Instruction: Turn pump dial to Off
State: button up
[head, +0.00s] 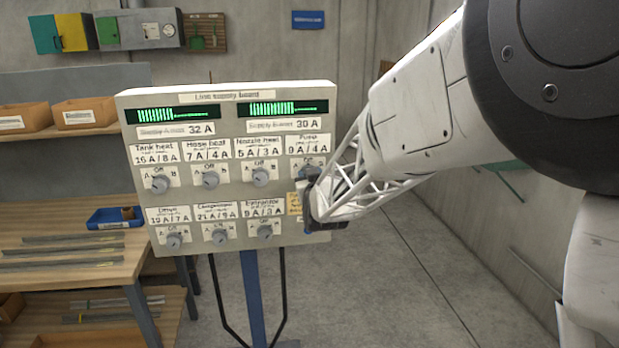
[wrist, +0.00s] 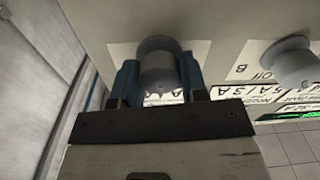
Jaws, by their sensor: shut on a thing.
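The pump dial (wrist: 158,64) is a grey knob on a white label plate, seen close up in the wrist view. My gripper (wrist: 159,84) has its two blue fingers on either side of the knob, shut on it. In the head view, my gripper (head: 308,200) is at the right edge of the supply board (head: 225,135), just below the Pump label (head: 309,145). There the gripper hides the pump dial. The dial's pointer position and its Off mark cannot be read clearly.
The nozzle heat dial (head: 260,177) is to the left; a neighbouring dial (wrist: 292,62) shows in the wrist view. Several other dials fill two rows. A workbench (head: 60,262) with bins and strips stands at left. The floor (head: 400,270) right of the board is clear.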

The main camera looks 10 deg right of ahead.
jog(key=o, duration=0.9)
jog(key=shift+s, duration=0.1)
jog(key=shift+s+d+f, duration=0.1)
jog(key=shift+s, duration=3.65)
jog(key=shift+s, duration=0.1)
jog(key=s+d+g, duration=0.1)
jog(key=s+g, duration=0.4)
jog(key=s, duration=0.8)
jog(key=s+d+f+m+g, duration=0.1)
jog(key=s+g, duration=0.4)
jog(key=s, duration=0.8)
jog(key=s+d+f+m+g, duration=0.1)
jog(key=s+g, duration=0.4)
jog(key=s, duration=0.8)
jog(key=shift+s+d+g+h, duration=0.1)
jog(key=shift+d+g+h, duration=0.2)
jog(key=shift+d, duration=0.1)
